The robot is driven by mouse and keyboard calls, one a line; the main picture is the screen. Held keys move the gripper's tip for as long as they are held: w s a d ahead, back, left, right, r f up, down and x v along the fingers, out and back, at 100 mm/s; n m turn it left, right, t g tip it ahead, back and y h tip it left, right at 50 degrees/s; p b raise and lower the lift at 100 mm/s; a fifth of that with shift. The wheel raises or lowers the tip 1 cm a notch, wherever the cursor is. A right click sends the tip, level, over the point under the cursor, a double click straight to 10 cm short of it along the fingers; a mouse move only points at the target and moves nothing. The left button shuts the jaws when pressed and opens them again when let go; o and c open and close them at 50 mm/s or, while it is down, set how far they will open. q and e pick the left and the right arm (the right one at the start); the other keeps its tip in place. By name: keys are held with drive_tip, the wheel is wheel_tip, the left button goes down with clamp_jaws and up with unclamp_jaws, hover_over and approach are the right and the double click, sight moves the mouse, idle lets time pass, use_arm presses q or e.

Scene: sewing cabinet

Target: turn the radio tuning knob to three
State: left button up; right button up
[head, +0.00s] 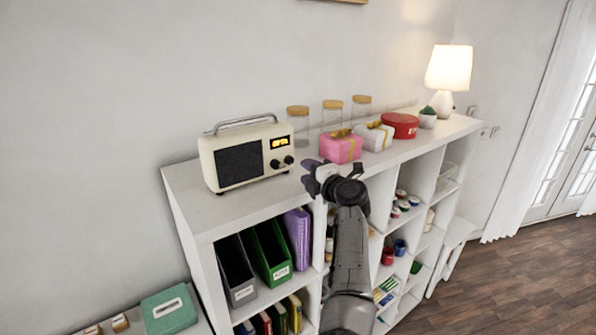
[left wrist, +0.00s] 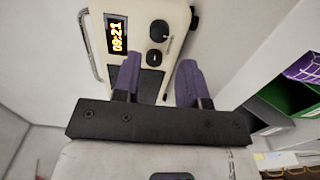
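The cream radio (head: 207,160) stands on top of the white shelf, with a dark speaker grille, a lit display and two dark knobs (head: 288,160) low on its front right. In the left wrist view the radio (left wrist: 180,18) appears turned sideways. Its display (left wrist: 117,36) reads 09:21. The larger outer knob (left wrist: 158,30) has a pale pointer mark; a smaller knob (left wrist: 154,57) is beside it. I cannot read any dial numbers. My left gripper (head: 309,174) is open and empty, in front of the radio's right side. Its purple fingers (left wrist: 158,80) are apart, and neither visibly touches a knob.
A pink gift box (head: 340,150), a white gift box (head: 372,137), a red tin (head: 400,125), corked glass jars (head: 298,125) and a lit lamp (head: 447,72) stand right of the radio. The shelf top before the radio is clear.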

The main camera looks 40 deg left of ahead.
use_arm(q)
drive_tip(key=b+v, duration=0.1)
drive_tip(key=v, duration=0.5)
drive_tip(key=shift+d, duration=0.35)
drive_tip(key=shift+s, duration=0.15)
